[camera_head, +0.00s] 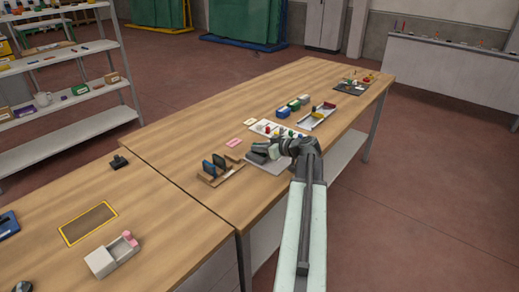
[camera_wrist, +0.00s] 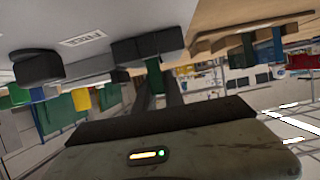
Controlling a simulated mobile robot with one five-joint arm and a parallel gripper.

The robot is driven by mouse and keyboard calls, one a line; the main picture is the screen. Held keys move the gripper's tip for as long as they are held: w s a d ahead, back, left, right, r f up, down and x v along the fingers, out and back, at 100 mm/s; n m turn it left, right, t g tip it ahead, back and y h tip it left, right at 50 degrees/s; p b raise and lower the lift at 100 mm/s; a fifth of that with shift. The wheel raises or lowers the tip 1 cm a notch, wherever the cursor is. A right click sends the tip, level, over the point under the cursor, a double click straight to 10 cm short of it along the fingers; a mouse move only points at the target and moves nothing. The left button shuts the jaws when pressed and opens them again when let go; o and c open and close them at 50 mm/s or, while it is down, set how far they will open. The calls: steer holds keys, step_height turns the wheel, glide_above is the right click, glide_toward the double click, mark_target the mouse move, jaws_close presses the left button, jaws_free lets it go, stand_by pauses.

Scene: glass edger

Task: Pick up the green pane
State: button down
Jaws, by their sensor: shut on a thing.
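My gripper (camera_head: 283,147) is over the grey plate (camera_head: 264,167) of a small machine on the long wooden table. In the wrist view, its dark fingers (camera_wrist: 162,92) are shut on a thin piece, and a dark green patch (camera_wrist: 152,76) shows between them, which I take for the green pane. The pane's full outline is hidden by the fingers and arm. Dark blocks (camera_wrist: 147,46) of the machine are close beside the fingertips. I cannot tell whether the pane touches them.
A wooden rack (camera_head: 207,180) with a blue pane (camera_head: 209,168) and a dark pane (camera_head: 220,161) stands to the left. A pink piece (camera_head: 235,143) lies behind it. The table's far left is clear.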

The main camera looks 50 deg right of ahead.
step_height(320, 180, up, 4)
steer(key=p, duration=0.3)
steer(key=s+d+p, duration=0.1)
steer(key=s+d, duration=0.2)
steer(key=s, duration=1.2)
steer(key=shift+s+d+r, duration=0.2)
steer(key=shift+s+r, duration=0.1)
steer(key=shift+s, duration=0.05)
steer(key=shift+s, duration=0.1)
